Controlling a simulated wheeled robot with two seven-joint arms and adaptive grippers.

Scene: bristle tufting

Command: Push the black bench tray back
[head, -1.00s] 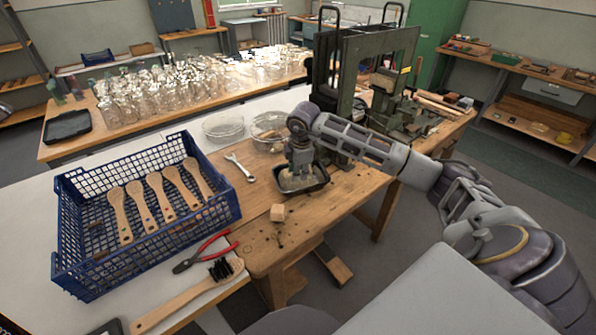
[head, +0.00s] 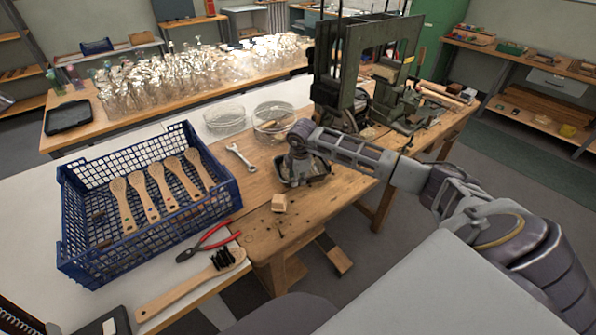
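The small black bench tray (head: 320,179) sits on the wooden bench, near the middle of the head view. It has low dark walls, and some pale contents seem to show inside. My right gripper (head: 294,173) points down at the tray's left part and covers much of it. Its fingertips are hidden or too dark to tell whether they are open or shut, or whether they touch the tray. My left gripper is not in view.
Wire baskets (head: 272,118) and a green press (head: 350,75) stand behind. A blue crate (head: 75,235) holds wooden brush handles. Red pliers (head: 207,242) lie before it.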

